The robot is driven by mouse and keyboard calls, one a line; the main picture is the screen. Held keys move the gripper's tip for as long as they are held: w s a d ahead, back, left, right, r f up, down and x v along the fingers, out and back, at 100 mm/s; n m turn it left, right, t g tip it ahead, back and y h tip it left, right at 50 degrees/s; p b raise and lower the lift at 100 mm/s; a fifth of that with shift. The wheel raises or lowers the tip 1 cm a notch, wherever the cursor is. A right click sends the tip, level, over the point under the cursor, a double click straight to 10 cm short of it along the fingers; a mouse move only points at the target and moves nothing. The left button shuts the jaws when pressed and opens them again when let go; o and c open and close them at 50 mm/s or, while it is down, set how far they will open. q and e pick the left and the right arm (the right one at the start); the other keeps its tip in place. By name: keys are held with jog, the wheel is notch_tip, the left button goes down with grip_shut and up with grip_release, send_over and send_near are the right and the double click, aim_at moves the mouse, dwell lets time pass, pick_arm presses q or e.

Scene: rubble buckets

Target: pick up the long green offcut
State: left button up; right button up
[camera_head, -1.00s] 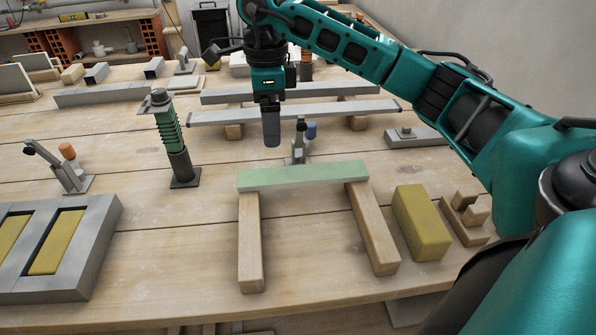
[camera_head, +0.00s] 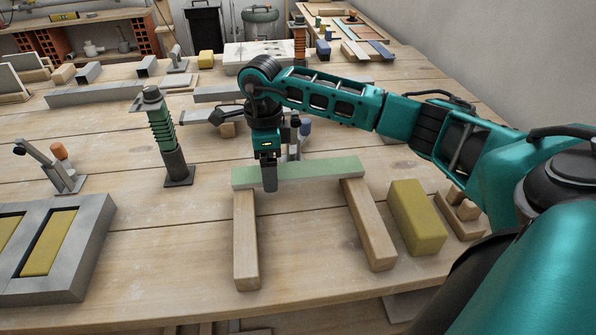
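The long green offcut (camera_head: 322,168) lies across the back ends of two wooden blocks, the left block (camera_head: 246,240) and the right block (camera_head: 367,225). My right gripper (camera_head: 269,178) points down at the offcut, left of its middle. One dark finger shows in front of the offcut's near face and reaches a little below its lower edge. The other finger is hidden, so whether the gripper is open or shut on the offcut cannot be told. The offcut still rests on the blocks. My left gripper is not in view.
A yellow block (camera_head: 416,218) lies right of the right wooden block. A green-ribbed post (camera_head: 167,138) stands to the left. A grey tray (camera_head: 88,245) with yellow pieces lies at front left. A toggle clamp (camera_head: 62,168) stands behind it. The tabletop between the wooden blocks is clear.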

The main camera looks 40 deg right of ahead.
jog(key=shift+f, duration=0.15)
jog(key=shift+c, duration=0.2)
jog(key=c, duration=1.2)
